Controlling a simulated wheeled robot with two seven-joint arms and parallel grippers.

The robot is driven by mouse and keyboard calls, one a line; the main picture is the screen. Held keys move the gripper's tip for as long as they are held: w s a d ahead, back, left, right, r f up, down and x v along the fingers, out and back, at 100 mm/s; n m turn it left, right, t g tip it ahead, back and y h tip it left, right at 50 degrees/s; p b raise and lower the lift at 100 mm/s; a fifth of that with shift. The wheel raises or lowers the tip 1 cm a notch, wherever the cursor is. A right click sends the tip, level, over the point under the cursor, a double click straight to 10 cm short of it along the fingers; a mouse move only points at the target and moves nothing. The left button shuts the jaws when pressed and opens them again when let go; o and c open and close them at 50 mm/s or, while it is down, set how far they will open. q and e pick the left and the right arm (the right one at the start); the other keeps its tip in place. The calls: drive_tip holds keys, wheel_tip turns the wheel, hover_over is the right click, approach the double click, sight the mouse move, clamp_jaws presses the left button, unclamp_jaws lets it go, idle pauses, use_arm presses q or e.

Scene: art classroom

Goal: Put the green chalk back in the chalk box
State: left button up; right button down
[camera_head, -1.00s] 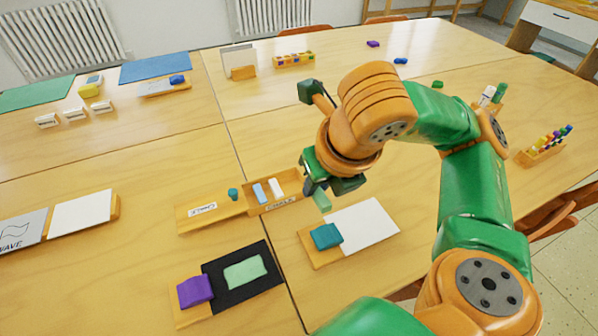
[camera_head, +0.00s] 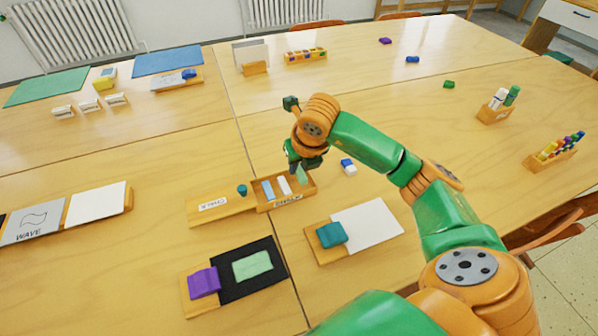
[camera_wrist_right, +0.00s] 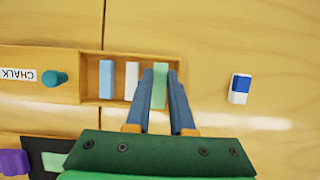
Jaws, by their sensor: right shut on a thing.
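The wooden chalk box (camera_head: 287,201) is open on the table, holding a blue chalk (camera_head: 268,191) and a white chalk (camera_head: 285,185). My right gripper (camera_head: 303,166) is shut on the green chalk (camera_head: 302,175) over the box's right end. In the right wrist view the green chalk (camera_wrist_right: 160,90) stands between the two fingers, right of the white chalk (camera_wrist_right: 131,80) and roughly parallel to it. Whether it touches the box floor is unclear. The labelled lid (camera_head: 213,205) with a teal knob (camera_head: 242,190) lies to the left. My left gripper is not in view.
A blue-and-white eraser (camera_head: 348,167) lies right of the box. A board with a teal block (camera_head: 331,235) and white paper is nearer. A black sheet (camera_head: 273,251) lies front left.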

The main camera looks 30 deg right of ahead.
sight(300, 172)
wheel_tip(300, 172, down, 2)
drive_tip(key=shift+f+p, duration=0.25)
drive_tip(key=shift+p, duration=0.05)
drive_tip(key=shift+f, duration=0.1)
drive_tip(key=shift+f+b, duration=0.2)
drive_tip(key=shift+b, duration=0.15)
drive_tip(key=c, duration=0.8)
unclamp_jaws()
drive_tip(key=v, duration=0.7)
drive_tip(key=shift+w+d+r, duration=0.1)
drive_tip(key=shift+w+r, duration=0.1)
drive_tip(key=shift+r, duration=0.15)
